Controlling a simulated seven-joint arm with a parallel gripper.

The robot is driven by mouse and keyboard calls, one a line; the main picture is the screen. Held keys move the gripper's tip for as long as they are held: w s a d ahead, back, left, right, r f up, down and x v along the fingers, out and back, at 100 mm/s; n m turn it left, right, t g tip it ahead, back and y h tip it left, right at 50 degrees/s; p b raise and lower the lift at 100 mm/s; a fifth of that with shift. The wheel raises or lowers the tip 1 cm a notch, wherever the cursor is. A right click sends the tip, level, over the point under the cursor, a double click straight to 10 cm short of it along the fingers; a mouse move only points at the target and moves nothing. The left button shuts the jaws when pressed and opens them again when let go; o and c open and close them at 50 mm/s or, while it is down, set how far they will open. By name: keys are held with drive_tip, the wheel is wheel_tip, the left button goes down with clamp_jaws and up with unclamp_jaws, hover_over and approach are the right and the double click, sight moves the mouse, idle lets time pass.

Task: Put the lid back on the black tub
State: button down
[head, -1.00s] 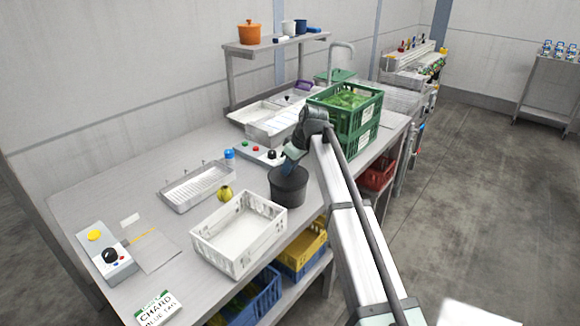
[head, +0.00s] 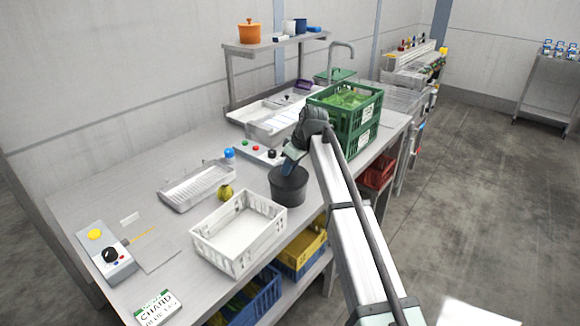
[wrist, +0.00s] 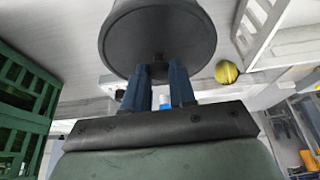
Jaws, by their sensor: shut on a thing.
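The black tub (head: 288,191) stands upright on the steel bench, right of the white crate. My gripper (head: 288,168) is directly over it, reaching down from the right. In the wrist view, my gripper's two blue fingers (wrist: 158,82) are shut on the small knob of the dark round lid (wrist: 158,30). In the head view the lid (head: 291,177) is at the tub's mouth, partly hidden by my fingers. I cannot tell whether it sits flush on the rim or just above it.
A white crate (head: 233,247) stands close left of the tub. A yellow-green ball (head: 225,192) and a ribbed tray (head: 197,187) lie behind it. A button box (head: 258,153) is behind the tub. Stacked green crates (head: 350,140) stand near my arm. The bench's left part has bare room.

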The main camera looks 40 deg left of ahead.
drive_tip(key=shift+c, duration=1.8)
unclamp_jaws()
drive_tip(key=shift+r, duration=0.15)
drive_tip(key=shift+r, duration=3.35)
clamp_jaws()
drive_tip(key=shift+f, duration=2.95)
